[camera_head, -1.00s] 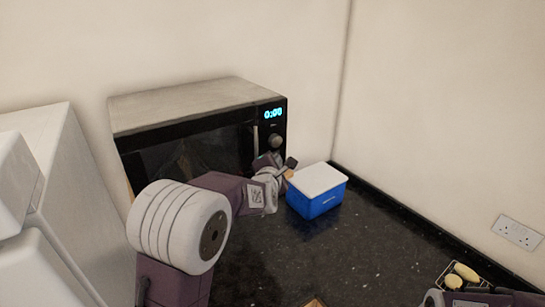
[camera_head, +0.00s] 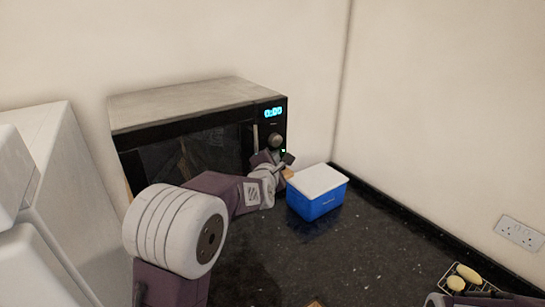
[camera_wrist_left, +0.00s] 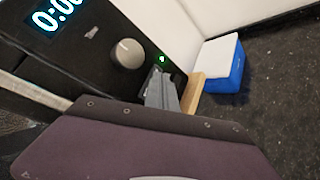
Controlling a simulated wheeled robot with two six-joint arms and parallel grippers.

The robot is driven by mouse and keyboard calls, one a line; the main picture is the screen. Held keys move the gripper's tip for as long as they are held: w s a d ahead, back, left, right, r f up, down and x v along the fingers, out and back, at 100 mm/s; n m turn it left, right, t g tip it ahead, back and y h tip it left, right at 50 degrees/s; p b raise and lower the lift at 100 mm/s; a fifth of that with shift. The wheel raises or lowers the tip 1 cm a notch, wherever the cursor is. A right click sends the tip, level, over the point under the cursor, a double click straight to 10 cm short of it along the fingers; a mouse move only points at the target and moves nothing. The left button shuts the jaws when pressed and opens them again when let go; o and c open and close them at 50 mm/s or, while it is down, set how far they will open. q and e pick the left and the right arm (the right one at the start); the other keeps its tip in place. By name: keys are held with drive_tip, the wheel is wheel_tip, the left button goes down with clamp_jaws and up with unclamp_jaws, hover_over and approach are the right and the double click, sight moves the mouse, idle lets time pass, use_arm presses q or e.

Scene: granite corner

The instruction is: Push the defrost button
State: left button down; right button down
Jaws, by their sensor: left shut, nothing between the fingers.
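The microwave (camera_head: 195,98) stands against the back wall, with its dark control panel at the right end. A blue display (camera_head: 273,113) reads what looks like 0:00, and a round knob (camera_head: 275,140) sits below it. In the left wrist view the knob (camera_wrist_left: 127,53) is above my gripper, and a small green-lit mark (camera_wrist_left: 162,58) shows beside the fingers. The lit mark also shows in the head view (camera_head: 283,151). My left gripper (camera_head: 287,160) is shut and empty, its tips at the lower panel; contact cannot be told. Which button is defrost cannot be read.
A blue box with a white lid (camera_head: 318,192) stands just right of my left gripper. A light wooden piece (camera_wrist_left: 193,92) is beside the fingers. A wire basket with yellow items (camera_head: 465,277) is at lower right. The dark counter's middle is clear.

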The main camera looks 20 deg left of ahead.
use_arm(q)
drive_tip(key=shift+d, duration=0.1)
drive_tip(key=shift+s+d, duration=0.4)
drive_tip(key=s+d, duration=0.3)
drive_tip(key=d, duration=0.1)
drive_tip(key=shift+s+d, duration=0.35)
drive_tip(key=shift+f, duration=0.1)
